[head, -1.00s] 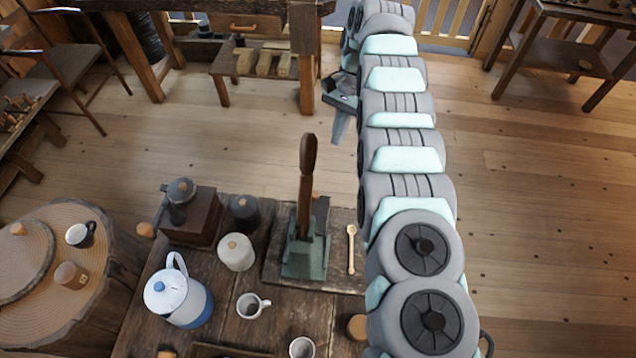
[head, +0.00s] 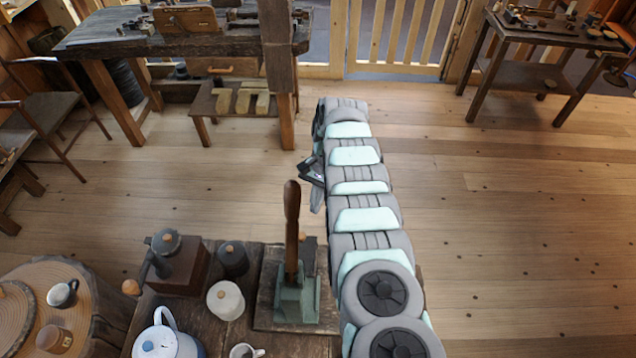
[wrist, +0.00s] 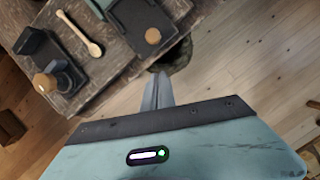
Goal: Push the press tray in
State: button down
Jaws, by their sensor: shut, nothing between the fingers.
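The press (head: 297,300) is a green metal body with an upright wooden lever, standing on a board on the table. In the wrist view its tray (wrist: 137,22), a dark flat piece with a round wooden knob (wrist: 152,36), sticks out from the press toward the table edge. In the head view the tray is mostly hidden behind the press and lever. My gripper (head: 316,208) is shut and empty, beyond the table's far edge. In the wrist view its fingertips (wrist: 162,78) point toward the knob, with a gap between them.
A wooden spoon (wrist: 79,33) lies beside the press. A grinder (head: 180,262), a dark jar (head: 233,259), a white jar (head: 225,299) and a kettle (head: 165,340) stand left of it. A dark round object (wrist: 177,55) sits by the table edge. The floor beyond is open.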

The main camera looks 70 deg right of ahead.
jog(key=shift+w+a+f+p, duration=0.15)
jog(key=shift+a+f+p, duration=0.5)
jog(key=shift+p, duration=0.7)
jog(key=shift+w+a+f+p, duration=0.15)
jog(key=shift+a+f+p, duration=0.2)
jog(key=shift+a+p, duration=0.75)
jog(key=shift+w+a+f+p, duration=0.15)
jog(key=shift+a+f+p, duration=0.4)
jog(key=shift+p, duration=1)
